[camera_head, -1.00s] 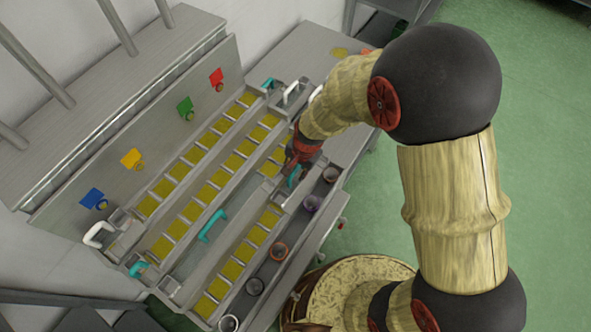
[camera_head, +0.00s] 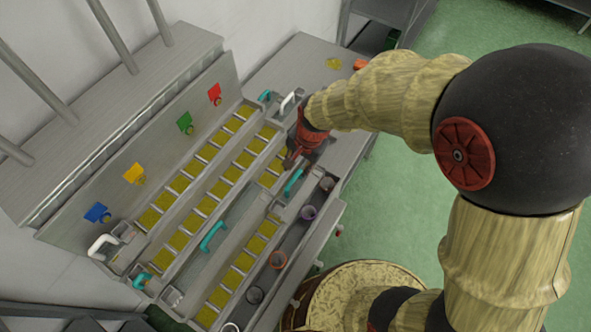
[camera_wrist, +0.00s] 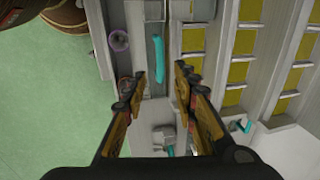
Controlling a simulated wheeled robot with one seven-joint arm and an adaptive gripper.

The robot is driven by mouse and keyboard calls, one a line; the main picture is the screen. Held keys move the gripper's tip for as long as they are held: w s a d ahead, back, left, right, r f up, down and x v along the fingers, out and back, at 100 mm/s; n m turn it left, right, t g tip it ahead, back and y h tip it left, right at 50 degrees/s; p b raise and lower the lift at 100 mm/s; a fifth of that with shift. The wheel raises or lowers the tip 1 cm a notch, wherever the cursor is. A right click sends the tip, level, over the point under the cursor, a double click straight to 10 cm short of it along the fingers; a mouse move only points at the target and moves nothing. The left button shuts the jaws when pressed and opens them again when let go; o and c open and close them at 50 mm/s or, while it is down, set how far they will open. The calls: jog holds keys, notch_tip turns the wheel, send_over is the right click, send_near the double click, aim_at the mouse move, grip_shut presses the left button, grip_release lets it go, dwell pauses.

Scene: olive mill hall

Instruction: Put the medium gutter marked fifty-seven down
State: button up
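My gripper (camera_head: 297,157) is low over the far right part of the gutter rack. In the wrist view my gripper (camera_wrist: 160,74) has its two fingers spread apart, with nothing clamped between them. A teal handle (camera_head: 293,182) on a grey gutter piece lies just below my gripper; in the wrist view the teal handle (camera_wrist: 158,60) runs between and beyond the fingertips, apart from both. Another teal handle (camera_head: 213,236) sits on a plain grey stretch nearer the middle. No marking fifty-seven is readable, so I cannot tell which gutter bears it.
Rows of yellow-filled compartments (camera_head: 179,241) lie beside the handles. Several round cups, one orange-rimmed (camera_head: 278,260) and one purple (camera_head: 308,212), stand in the front channel. Coloured tags (camera_head: 185,123) line the back panel. White handles (camera_head: 287,102) rise at the ends. A round barrel (camera_head: 330,288) stands in front.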

jog(key=shift+d+r, duration=0.15)
jog(key=shift+r, duration=0.45)
jog(key=s+d+r+n+t, duration=0.1)
jog(key=s+d+r+n, duration=0.1)
jog(key=s+d+r, duration=0.2)
jog(key=s+d+r+n+t+h, duration=0.1)
jog(key=s+d+r+n+t, duration=0.1)
jog(key=s+d+r, duration=0.3)
jog(key=s+d+r+n+t, duration=0.1)
jog(key=s+d+r, duration=0.3)
jog(key=d+r, duration=0.6)
notch_tip(320, 180, up, 5)
jog(key=shift+s+d+f+n+t+h, duration=0.2)
jog(key=shift+s+n+t+h, duration=0.1)
jog(key=shift+s+n+h, duration=0.15)
jog(key=shift+w, duration=0.1)
notch_tip(320, 180, down, 7)
jog(key=b, duration=0.6)
jog(key=shift+r+b, duration=0.2)
jog(key=shift+b, duration=0.1)
